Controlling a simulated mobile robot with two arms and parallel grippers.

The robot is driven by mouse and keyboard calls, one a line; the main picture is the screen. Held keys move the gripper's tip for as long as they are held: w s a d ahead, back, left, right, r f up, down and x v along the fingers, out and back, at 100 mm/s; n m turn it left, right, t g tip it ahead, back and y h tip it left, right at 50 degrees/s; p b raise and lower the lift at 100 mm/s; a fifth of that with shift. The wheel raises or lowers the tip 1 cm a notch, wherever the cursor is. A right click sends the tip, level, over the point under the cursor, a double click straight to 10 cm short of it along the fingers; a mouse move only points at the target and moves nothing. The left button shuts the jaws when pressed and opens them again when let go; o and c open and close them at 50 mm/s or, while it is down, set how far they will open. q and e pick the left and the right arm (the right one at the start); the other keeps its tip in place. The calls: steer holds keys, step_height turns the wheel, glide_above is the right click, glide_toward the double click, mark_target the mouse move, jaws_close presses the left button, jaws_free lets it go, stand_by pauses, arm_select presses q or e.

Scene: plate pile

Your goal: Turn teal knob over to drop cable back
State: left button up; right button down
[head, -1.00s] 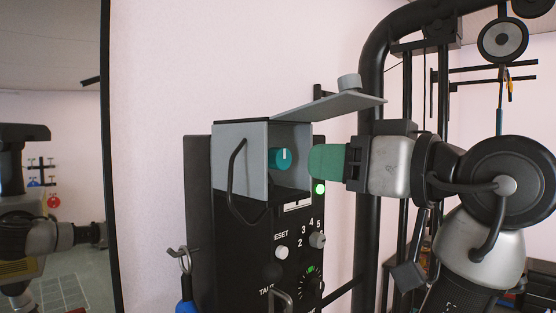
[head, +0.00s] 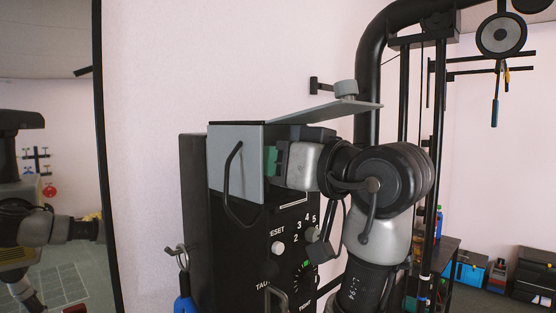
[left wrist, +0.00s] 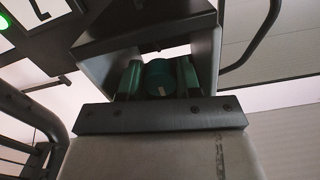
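The teal knob (left wrist: 159,74) shows in the left wrist view inside the grey box, with a pale mark on its face. My left gripper (left wrist: 159,80) has one green finger on each side of the knob. The fingers look open, with narrow gaps beside the knob; I cannot make out contact. In the head view this gripper (head: 270,160) reaches into the grey box (head: 236,163) from the right and hides the knob. I cannot make out the cable. My right gripper is not in view.
A grey flap (head: 322,111) juts out above the gripper. A black handle (head: 233,185) is on the box's left side. A black panel with a white button (head: 277,248) and dials lies below. A thick black frame (head: 369,60) stands behind the arm.

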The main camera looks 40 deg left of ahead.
arm_select(q)
steer(key=c, duration=0.4)
steer(key=shift+o, duration=0.2)
steer(key=shift+m+b, duration=0.35)
steer(key=shift+m, duration=1.75)
steer(key=shift+r, duration=0.1)
steer(key=o, duration=0.6)
steer(key=shift+o, duration=0.2)
steer(key=d+b, duration=0.2)
steer(key=d, duration=0.9)
steer(key=shift+s+b, duration=0.4)
